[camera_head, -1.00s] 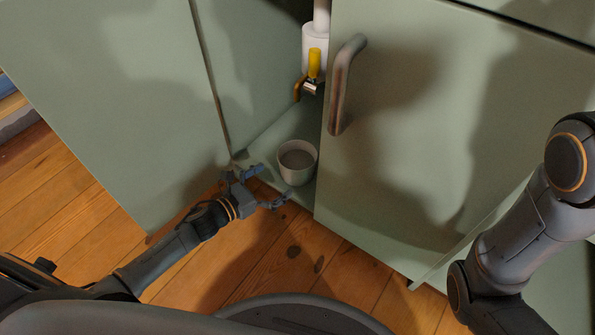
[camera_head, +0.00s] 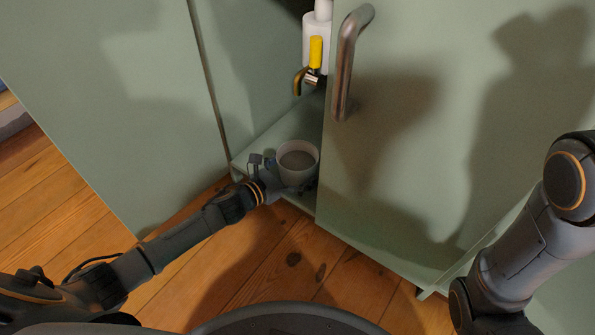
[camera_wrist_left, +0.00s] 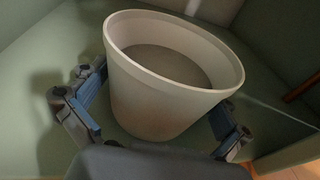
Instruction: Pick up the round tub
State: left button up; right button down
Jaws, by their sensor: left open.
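The round tub (camera_head: 297,163) is a pale, open-topped tub that stands upright on the cabinet floor. In the left wrist view the tub (camera_wrist_left: 160,95) fills the middle, with a grey inside. My left gripper (camera_head: 283,177) is at the near side of the tub in the head view. In the left wrist view my left gripper (camera_wrist_left: 160,125) is open, with one finger on each side of the tub's lower wall. A small gap seems to show at the sides; I cannot tell whether a finger touches. My right gripper is out of view.
A green cabinet door (camera_head: 400,140) with a metal handle (camera_head: 349,60) stands just right of the tub. A white pipe with a yellow-handled valve (camera_head: 315,52) is above and behind it. The open left door (camera_head: 110,110) borders my left arm. Wooden floor (camera_head: 250,270) lies in front.

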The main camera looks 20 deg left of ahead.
pick_arm(q)
jog(key=shift+r, duration=0.1)
jog(key=c, duration=1.3)
jog(key=shift+c, duration=0.2)
jog(key=shift+r, duration=0.15)
